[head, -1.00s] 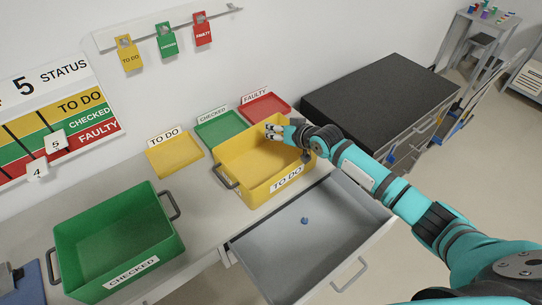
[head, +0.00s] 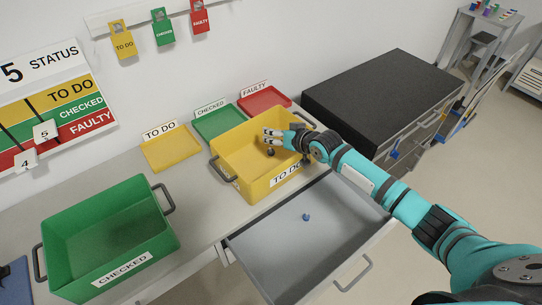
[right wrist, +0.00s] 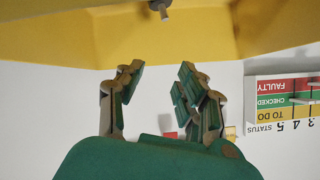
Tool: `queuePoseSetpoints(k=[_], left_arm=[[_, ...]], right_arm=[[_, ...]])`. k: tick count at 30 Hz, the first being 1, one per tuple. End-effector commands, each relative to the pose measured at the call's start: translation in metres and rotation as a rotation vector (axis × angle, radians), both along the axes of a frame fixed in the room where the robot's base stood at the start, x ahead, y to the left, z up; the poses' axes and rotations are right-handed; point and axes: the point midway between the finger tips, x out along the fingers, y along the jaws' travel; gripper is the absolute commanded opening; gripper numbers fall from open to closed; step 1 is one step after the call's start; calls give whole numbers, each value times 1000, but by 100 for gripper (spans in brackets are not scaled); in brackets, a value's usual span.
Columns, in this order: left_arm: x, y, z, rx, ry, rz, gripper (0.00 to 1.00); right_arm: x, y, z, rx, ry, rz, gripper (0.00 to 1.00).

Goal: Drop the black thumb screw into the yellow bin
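The yellow bin (head: 232,160), labelled TO DO, stands on the bench. A small dark piece, which looks like the black thumb screw (head: 271,152), shows inside the bin, just below my right gripper. It also shows in the right wrist view (right wrist: 160,10) against the yellow bin, apart from the fingers; I cannot tell whether it rests on the floor. My right gripper (head: 270,137) is over the bin. In the right wrist view its fingers (right wrist: 155,95) are spread apart with nothing between them. My left gripper is not in view.
An open grey drawer (head: 290,250) below the bin holds a small blue piece (head: 306,217). A green bin (head: 70,228) stands left. Yellow (head: 172,152), green (head: 219,124) and red (head: 264,102) trays line the wall. A black-topped cabinet (head: 380,90) stands right.

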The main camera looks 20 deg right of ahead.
Motion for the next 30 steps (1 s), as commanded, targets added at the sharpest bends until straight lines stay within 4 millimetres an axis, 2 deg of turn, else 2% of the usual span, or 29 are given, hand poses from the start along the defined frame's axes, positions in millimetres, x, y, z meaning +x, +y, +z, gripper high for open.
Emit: queuePoseSetpoints(k=[3, 14, 30], left_arm=[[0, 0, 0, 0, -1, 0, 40], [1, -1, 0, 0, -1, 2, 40], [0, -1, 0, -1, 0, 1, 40]], right_arm=[[0, 0, 0, 0, 0, 0, 50], [-7, -3, 3, 0, 1, 0, 50], [-87, -38, 49, -1, 1, 0, 50]])
